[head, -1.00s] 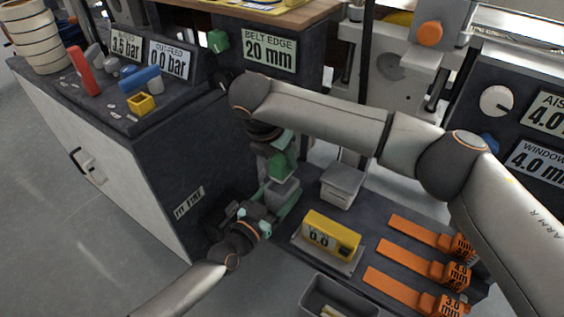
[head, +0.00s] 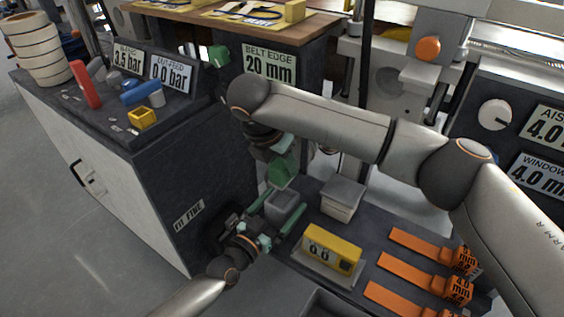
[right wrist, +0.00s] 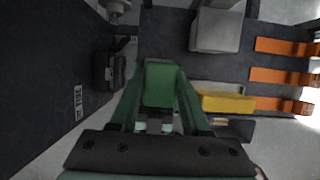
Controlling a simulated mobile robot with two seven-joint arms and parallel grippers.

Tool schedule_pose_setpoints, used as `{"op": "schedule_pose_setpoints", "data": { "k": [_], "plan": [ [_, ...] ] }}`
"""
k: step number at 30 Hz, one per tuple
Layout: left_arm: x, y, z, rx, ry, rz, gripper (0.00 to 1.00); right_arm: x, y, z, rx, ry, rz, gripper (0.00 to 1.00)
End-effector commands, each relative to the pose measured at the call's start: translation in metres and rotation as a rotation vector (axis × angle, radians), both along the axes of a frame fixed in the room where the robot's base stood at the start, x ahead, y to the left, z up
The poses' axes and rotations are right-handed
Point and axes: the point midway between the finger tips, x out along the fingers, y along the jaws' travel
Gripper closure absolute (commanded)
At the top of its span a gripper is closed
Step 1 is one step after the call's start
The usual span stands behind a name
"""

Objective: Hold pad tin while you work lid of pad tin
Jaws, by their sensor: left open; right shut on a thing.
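A small grey box (head: 284,206), which looks like the pad tin's body, is between the fingers of my left gripper (head: 285,199). These fingers are spread along its sides; contact and what bears its weight cannot be told. My right gripper (right wrist: 161,76) is shut on a green block-like piece (head: 284,170), seemingly the lid, just above the grey box. The green piece (right wrist: 160,84) also shows between the fingers in the right wrist view, where it hides most of what lies beyond it. My right arm partly covers this area in the head view.
A pale lidded box (head: 342,198) stands right of the grippers. A yellow display unit (head: 332,248), several orange gauges (head: 420,265) and a grey bin (head: 325,303) are nearby. A dark cabinet (head: 190,195) stands close on the left.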

Motion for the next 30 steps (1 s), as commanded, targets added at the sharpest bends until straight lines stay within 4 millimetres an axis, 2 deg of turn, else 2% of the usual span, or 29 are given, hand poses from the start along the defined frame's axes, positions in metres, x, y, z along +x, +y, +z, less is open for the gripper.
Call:
{"op": "schedule_pose_setpoints", "data": {
  "k": [5,15,21,30],
  "plan": [
    [-0.01,0.007,-0.001,0.0,0.002,0.0,0.0,0.0,0.0,0.0,0.0,0.0,0.0,1.0],
    [-0.065,0.043,-0.001,0.002,0.003,0.0,0.0,0.0,0.0,0.0,0.0,0.0,0.0,1.0],
    [-0.091,0.061,-0.001,0.002,0.002,0.001,0.0,0.0,0.0,0.0,0.0,0.0,0.0,1.0],
    [-0.1,0.067,0.0,0.001,0.001,0.0,0.0,0.0,0.0,0.0,0.0,0.0,0.0,1.0]
  ]
}}
